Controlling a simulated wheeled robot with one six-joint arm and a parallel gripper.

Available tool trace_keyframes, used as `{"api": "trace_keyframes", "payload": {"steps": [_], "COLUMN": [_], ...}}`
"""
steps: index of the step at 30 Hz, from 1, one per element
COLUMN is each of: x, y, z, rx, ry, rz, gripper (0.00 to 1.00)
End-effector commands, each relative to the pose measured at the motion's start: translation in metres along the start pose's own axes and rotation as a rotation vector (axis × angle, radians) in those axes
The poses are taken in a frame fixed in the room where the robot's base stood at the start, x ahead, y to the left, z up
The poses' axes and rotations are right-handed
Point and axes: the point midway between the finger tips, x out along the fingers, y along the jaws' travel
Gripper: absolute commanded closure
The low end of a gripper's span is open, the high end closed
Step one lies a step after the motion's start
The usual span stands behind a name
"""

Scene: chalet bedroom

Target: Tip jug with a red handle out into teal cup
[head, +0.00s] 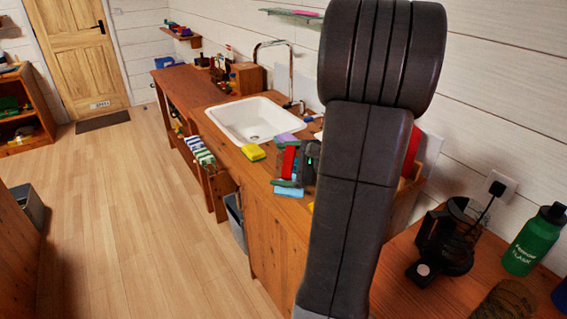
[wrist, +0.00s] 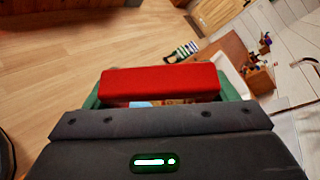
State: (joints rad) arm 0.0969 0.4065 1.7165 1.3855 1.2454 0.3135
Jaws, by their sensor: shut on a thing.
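My gripper (head: 307,160) is over the wooden counter just right of the sink, partly hidden by my arm in the head view. It is shut on a red bar-shaped piece (head: 288,162), which looks like the jug's red handle. In the wrist view the red piece (wrist: 160,82) lies crosswise in front of the dark gripper body, with green parts at both ends; I cannot tell whether these belong to the jug or to the gripper. The jug's body is not clearly visible. I cannot make out a teal cup in either view; my arm hides part of the counter.
A yellow sponge (head: 253,152) and a light blue flat item (head: 288,191) lie on the counter near the white sink (head: 254,121). At the right are a dark coffee maker (head: 447,240) and a green flask (head: 534,240). The wooden floor (head: 130,220) at left is clear.

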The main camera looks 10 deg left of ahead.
Motion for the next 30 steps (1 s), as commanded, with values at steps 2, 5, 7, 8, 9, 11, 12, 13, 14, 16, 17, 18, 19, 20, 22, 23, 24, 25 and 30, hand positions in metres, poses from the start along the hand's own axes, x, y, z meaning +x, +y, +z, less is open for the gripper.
{"api": "trace_keyframes", "payload": {"steps": [2, 5, 7, 8, 9, 11, 12, 13, 14, 16, 17, 18, 19, 20, 22, 23, 24, 25, 30], "x": [-0.0005, -0.0007, -0.0009, -0.0009, -0.001, -0.0011, -0.0012, -0.0012, -0.0013, -0.0014, -0.0014, -0.0015, -0.0015, -0.0015, -0.0016, -0.0017, -0.0018, -0.0018, -0.0022], "y": [-0.0021, -0.0032, -0.0039, -0.0042, -0.0046, -0.0053, -0.0057, -0.006, -0.0063, -0.007, -0.0073, -0.0076, -0.0079, -0.0082, -0.0089, -0.0092, -0.0096, -0.0099, -0.0116], "z": [0.0015, 0.0019, 0.0023, 0.0024, 0.0026, 0.0029, 0.003, 0.0031, 0.0032, 0.0034, 0.0035, 0.0036, 0.0037, 0.0038, 0.0041, 0.0042, 0.0044, 0.0045, 0.0053], "rx": [0.005, 0.012, 0.017, 0.019, 0.021, 0.025, 0.028, 0.03, 0.033, 0.038, 0.041, 0.044, 0.046, 0.048, 0.053, 0.055, 0.058, 0.06, 0.071], "ry": [0.0, 0.0, 0.0, 0.0, 0.0, -0.001, -0.001, -0.001, -0.001, -0.001, -0.001, -0.001, -0.001, -0.001, -0.001, -0.001, -0.001, -0.001, -0.001], "rz": [0.002, 0.005, 0.008, 0.009, 0.01, 0.012, 0.013, 0.014, 0.015, 0.017, 0.018, 0.02, 0.02, 0.021, 0.024, 0.025, 0.026, 0.027, 0.033], "gripper": [0.59, 0.59, 0.59, 0.59, 0.59, 0.59, 0.59, 0.59, 0.59, 0.59, 0.59, 0.59, 0.59, 0.59, 0.59, 0.59, 0.59, 0.59, 0.59]}}
